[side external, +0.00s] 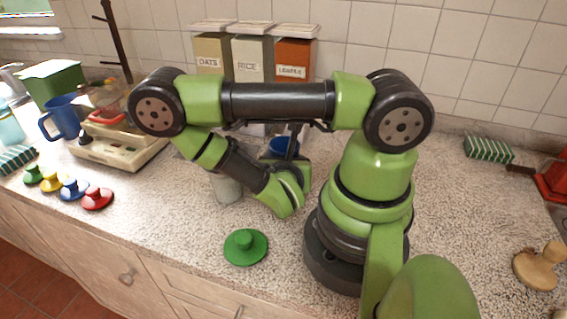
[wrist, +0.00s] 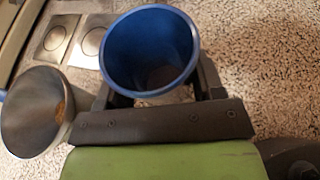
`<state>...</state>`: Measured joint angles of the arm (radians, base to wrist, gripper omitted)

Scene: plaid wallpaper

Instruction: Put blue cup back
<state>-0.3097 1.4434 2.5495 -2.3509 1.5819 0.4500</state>
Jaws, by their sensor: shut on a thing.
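A blue cup (wrist: 150,50) is between the two fingers of my gripper (wrist: 153,88) in the wrist view, its round open mouth facing the camera. My gripper is shut on it. In the side view the blue cup (side external: 284,147) shows only partly behind my arm, close to the containers at the back. My gripper's fingers are mostly hidden there, and I cannot tell whether the cup touches the counter.
A metallic cup (wrist: 35,112) stands left of the held cup. A blue handled jug (side external: 62,117) is at the left. Several coloured knobbed lids (side external: 74,188) line the front left; a green lid (side external: 245,246) lies near my base. Labelled canisters (side external: 251,58) stand behind.

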